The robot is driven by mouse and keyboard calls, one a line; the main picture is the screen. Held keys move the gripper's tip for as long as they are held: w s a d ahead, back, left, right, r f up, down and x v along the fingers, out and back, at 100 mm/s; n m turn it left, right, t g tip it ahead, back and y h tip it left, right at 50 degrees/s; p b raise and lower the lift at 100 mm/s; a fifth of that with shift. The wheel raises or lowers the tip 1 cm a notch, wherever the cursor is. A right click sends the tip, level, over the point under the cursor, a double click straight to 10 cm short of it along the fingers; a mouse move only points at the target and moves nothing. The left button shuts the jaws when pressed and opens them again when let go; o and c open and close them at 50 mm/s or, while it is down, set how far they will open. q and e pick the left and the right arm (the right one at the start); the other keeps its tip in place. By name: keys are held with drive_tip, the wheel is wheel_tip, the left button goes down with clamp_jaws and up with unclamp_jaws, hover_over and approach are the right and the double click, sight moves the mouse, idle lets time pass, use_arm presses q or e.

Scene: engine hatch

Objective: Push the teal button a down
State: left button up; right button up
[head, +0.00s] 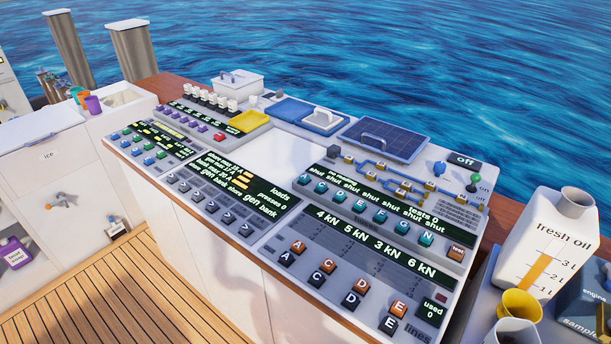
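A row of teal buttons runs along the right part of the sloped console (285,150), under a dark display with several "shut" words. The leftmost teal button (306,176) appears to be the one marked A, but the small letter is hard to read. Other teal buttons (380,215) continue to the right and toward the front, ending near an orange "test" button (456,252). I cannot tell from this view whether any teal button is pressed. Neither of my grippers is in view.
Orange and black lettered buttons (298,247) sit nearer the front. The pale panel left of the teal row is clear.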

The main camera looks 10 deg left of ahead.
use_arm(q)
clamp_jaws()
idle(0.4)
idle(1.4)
